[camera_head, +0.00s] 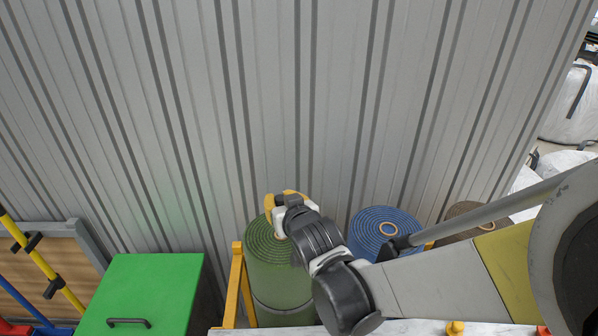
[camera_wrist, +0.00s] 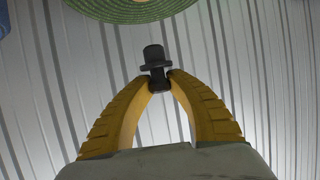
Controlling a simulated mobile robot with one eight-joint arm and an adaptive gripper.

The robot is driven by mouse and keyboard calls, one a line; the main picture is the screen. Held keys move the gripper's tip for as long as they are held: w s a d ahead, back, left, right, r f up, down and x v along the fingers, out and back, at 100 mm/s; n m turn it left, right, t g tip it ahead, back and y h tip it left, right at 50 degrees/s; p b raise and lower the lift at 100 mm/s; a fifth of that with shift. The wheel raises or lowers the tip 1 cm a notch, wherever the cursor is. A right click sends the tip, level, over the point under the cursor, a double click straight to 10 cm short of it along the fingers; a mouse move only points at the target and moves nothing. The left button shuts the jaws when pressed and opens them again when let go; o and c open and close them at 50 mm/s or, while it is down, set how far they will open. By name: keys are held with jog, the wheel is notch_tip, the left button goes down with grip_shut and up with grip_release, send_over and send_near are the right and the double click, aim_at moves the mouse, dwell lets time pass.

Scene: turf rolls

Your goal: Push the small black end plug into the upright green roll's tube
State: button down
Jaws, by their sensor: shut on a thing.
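The small black end plug (camera_wrist: 153,55) is a dark stub with a wider flange. My gripper (camera_wrist: 158,80) has its two yellow fingers shut on the plug's lower end, and the rest of the plug sticks out beyond the tips. The upright green roll (camera_head: 280,285) stands in front of the wall in the head view, with my gripper (camera_head: 270,204) at its top, near the far edge. My arm hides much of the roll's top, and I cannot clearly make out its tube opening. Part of the green roll (camera_wrist: 140,10) also shows at the top of the wrist view, apart from the plug.
A blue roll (camera_head: 376,222) and a brown roll (camera_head: 465,222) stand to the right. A yellow frame post (camera_head: 236,280) is left of the green roll. A green box (camera_head: 145,285) with a dark handle stands further left. A grey corrugated wall (camera_head: 270,90) closes the back.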

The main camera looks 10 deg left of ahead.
jog(key=shift+f+b, duration=2.5)
jog(key=shift+f, duration=0.4)
jog(key=shift+f+b, duration=1.7)
jog(key=shift+b, duration=0.05)
jog(key=c, duration=1.2)
grip_release()
jog(key=shift+c, duration=0.2)
jog(key=v, duration=1.2)
jog(key=shift+w, duration=0.1)
